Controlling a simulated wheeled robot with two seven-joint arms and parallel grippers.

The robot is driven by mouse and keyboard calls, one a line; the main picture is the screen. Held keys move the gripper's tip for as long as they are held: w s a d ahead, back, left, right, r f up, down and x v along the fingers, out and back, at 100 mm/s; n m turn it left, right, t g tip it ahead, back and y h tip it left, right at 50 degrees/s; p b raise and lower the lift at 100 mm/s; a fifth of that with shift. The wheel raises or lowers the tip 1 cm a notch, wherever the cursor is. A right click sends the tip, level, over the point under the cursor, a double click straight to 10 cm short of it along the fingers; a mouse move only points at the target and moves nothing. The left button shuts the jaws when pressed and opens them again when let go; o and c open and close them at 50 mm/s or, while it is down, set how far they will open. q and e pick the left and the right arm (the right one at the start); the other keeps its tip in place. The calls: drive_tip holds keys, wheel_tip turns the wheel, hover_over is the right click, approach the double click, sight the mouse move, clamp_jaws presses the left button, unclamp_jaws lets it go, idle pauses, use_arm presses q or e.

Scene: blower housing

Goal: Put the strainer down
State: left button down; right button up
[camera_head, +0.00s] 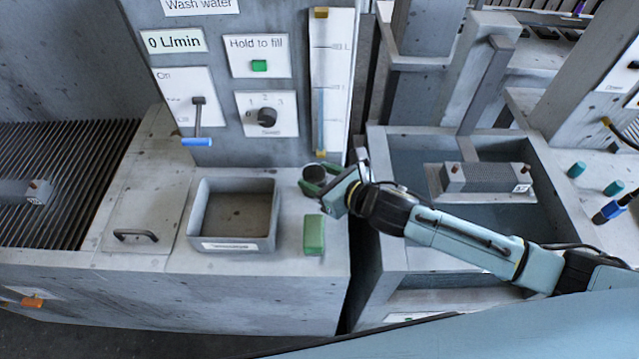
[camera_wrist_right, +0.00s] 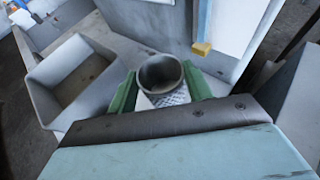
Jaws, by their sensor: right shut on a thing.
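The strainer (camera_wrist_right: 162,78) is a small dark-rimmed cylinder with a mesh-like lower side in the right wrist view. In the head view it shows as a dark round top (camera_head: 315,173) over the grey counter (camera_head: 285,215). My right gripper (camera_head: 322,184) is shut on it, with a green finger on each side; the gripper also shows in the right wrist view (camera_wrist_right: 163,90). The strainer looks upright. Its bottom is hidden, so I cannot tell whether it touches the counter. My left gripper is not in view.
An open grey tray (camera_head: 268,212) stands left of the strainer. A green block (camera_head: 314,235) lies in front of it. The control panel with a tall gauge (camera_head: 332,85) rises behind. A basin (camera_head: 400,255) lies to the right, past a gap.

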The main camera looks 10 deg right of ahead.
drive_tip(key=shift+f, duration=1.1)
drive_tip(key=o, duration=1)
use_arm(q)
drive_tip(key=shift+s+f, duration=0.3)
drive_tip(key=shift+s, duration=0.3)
use_arm(e)
drive_tip(key=shift+s+d+r, duration=0.1)
drive_tip(key=shift+s+r, duration=0.05)
drive_tip(key=shift+r, duration=0.1)
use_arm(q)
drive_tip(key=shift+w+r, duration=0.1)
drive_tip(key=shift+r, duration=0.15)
use_arm(e)
drive_tip(key=v, duration=1.1)
drive_tip(key=shift+s+d+r, duration=0.1)
drive_tip(key=shift+s+d, duration=0.05)
drive_tip(key=shift+s, duration=0.15)
